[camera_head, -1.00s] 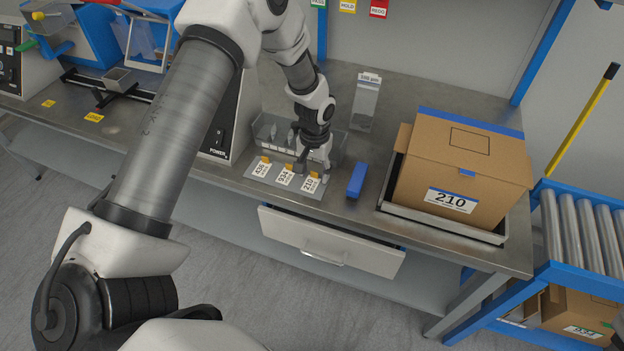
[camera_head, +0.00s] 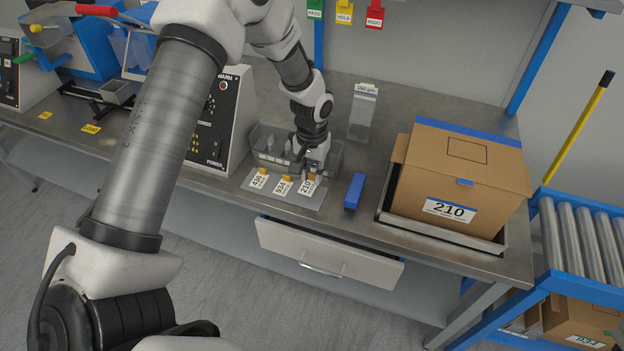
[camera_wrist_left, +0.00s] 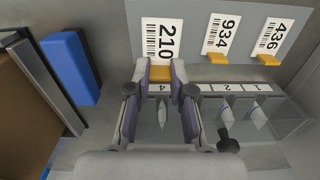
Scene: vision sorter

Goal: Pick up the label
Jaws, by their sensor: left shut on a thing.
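The white 210 label (camera_head: 307,186) lies on a grey plate (camera_head: 262,198) at the bench's front edge, its orange tab towards the back. It also shows in the left wrist view (camera_wrist_left: 162,40). My left gripper (camera_head: 311,173) comes down over the tab, and its fingers (camera_wrist_left: 160,71) are shut on the orange tab from both sides. The 934 label (camera_head: 283,187) and the 436 label (camera_head: 259,181) lie to its left on the plate, each with an orange tab. The label appears still flat on the plate. My right gripper is out of view.
A clear bin with numbered compartments (camera_wrist_left: 255,120) stands just behind the plate. A blue block (camera_head: 354,191) lies to the right. A cardboard box marked 210 (camera_head: 458,180) sits in a metal tray (camera_head: 440,233). A drawer (camera_head: 328,252) hangs open below the bench.

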